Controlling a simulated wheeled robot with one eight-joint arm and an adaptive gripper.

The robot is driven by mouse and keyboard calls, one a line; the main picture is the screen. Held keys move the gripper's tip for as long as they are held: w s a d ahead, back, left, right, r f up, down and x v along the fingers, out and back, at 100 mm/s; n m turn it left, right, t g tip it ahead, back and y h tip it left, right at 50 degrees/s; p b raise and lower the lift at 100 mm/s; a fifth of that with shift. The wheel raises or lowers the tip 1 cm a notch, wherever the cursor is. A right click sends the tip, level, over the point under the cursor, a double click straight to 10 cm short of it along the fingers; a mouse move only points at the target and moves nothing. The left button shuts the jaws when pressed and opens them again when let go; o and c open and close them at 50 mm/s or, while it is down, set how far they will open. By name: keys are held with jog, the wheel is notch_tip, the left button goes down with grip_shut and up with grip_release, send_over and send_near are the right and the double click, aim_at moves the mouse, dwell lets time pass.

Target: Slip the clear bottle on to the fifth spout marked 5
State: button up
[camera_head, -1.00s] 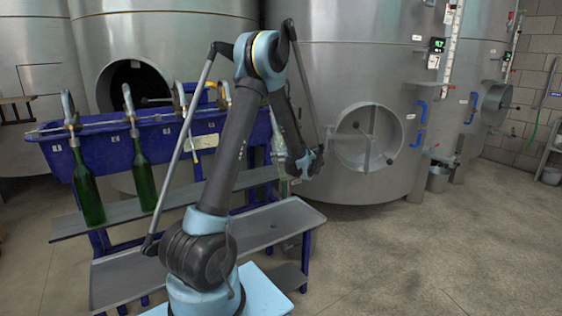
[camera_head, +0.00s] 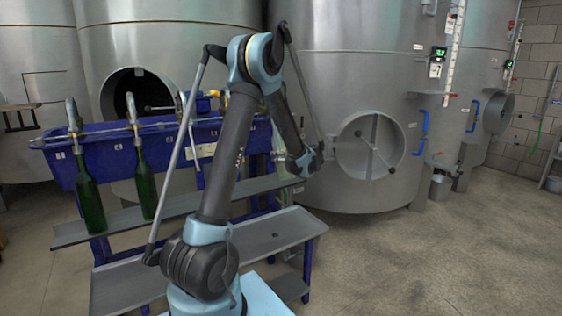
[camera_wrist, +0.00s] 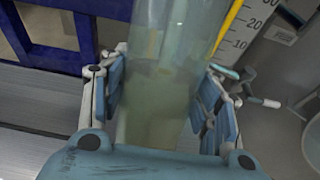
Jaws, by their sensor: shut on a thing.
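The clear bottle (camera_wrist: 160,95) stands between the two blue-padded fingers of my gripper (camera_wrist: 162,100) in the wrist view. My gripper is shut on it. The bottle's upper end runs out of the top of that view. In the head view my gripper (camera_head: 303,164) is at the right end of the blue filler trough (camera_head: 100,150), and a pale strip of the bottle (camera_head: 283,172) shows beside it. The fifth spout is not clearly visible; my arm covers part of that end. I cannot tell whether the bottle's neck touches a spout.
Green bottles hang on the first spout (camera_head: 73,115) and second spout (camera_head: 132,108). A grey shelf (camera_head: 180,206) runs below the trough, with a lower grey tray (camera_head: 270,235) in front. A steel tank (camera_head: 350,60) stands close behind. The floor at right is clear.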

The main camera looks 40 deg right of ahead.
jog(key=shift+w+d+f+t, duration=0.1)
jog(key=shift+w+f+t, duration=0.35)
jog(key=shift+w, duration=0.3)
jog(key=shift+w+f+t, duration=0.35)
jog(key=shift+w+f, duration=0.15)
jog(key=shift+w, duration=0.2)
jog(key=shift+w+d+f+t, duration=0.1)
jog(key=shift+w+f+t, duration=0.3)
jog(key=shift+w, duration=0.4)
jog(key=shift+w+f+t, duration=0.4)
jog(key=shift+w, duration=0.35)
jog(key=shift+s+f, duration=0.15)
jog(key=shift+f, duration=0.7)
jog(key=o, duration=1.5)
jog(key=shift+f, duration=0.1)
jog(key=shift+s, duration=0.1)
jog(key=s, duration=0.7)
jog(key=s+a, duration=0.1)
jog(key=s, duration=0.3)
jog(key=shift+s, duration=0.35)
jog(key=shift+s, duration=0.1)
